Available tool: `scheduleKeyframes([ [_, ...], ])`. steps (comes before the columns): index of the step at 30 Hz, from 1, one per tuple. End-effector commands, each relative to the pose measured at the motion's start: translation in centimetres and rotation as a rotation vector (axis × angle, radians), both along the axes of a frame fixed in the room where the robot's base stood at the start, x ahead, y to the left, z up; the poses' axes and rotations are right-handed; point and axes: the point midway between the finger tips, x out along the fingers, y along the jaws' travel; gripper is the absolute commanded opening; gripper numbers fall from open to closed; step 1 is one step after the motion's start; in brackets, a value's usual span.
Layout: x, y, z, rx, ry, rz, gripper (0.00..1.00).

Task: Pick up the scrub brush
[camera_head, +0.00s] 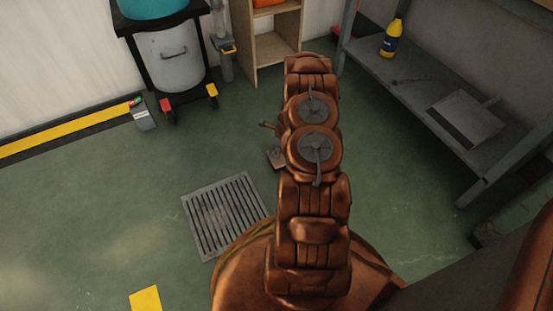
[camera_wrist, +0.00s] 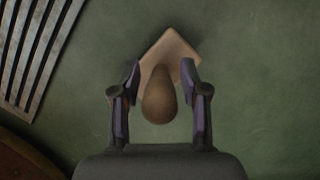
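The scrub brush (camera_wrist: 159,95) lies on the green floor in the wrist view. It has a rounded brown wooden knob handle and a flat tan block that points away from my gripper. My gripper (camera_wrist: 160,72) is open, with one finger on each side of the handle. Gaps show between the fingers and the handle; the fingertips overlap or come close to the block's edges. In the head view only a small tan part of the brush (camera_head: 275,158) shows beside my arm. My arm hides the rest of it and most of my gripper.
A metal floor drain grate (camera_head: 226,214) lies to the left of the brush. A grey workbench (camera_head: 395,75) with a yellow bottle (camera_head: 391,40) on its lower shelf stands at the right. A wheeled cart with a grey bucket (camera_head: 172,60) and a wooden shelf (camera_head: 272,45) stand at the back.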

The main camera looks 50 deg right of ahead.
Motion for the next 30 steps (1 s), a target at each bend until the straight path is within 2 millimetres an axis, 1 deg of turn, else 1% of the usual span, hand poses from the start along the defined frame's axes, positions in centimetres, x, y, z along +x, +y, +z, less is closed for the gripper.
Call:
scheduleKeyframes([
  [1, 0.01, 0.0, 0.0, 0.0, 0.0, 0.0, 0.36],
  [9, 0.0, 0.01, -0.01, 0.0, 0.0, 0.0, 0.08],
  [12, 0.0, 0.01, -0.01, 0.0, 0.0, 0.0, 0.0],
  [27, 0.0, 0.0, 0.01, 0.0, 0.0, 0.0, 0.0],
  [30, 0.01, -0.01, 0.32, 0.0, 0.0, 0.0, 0.0],
])
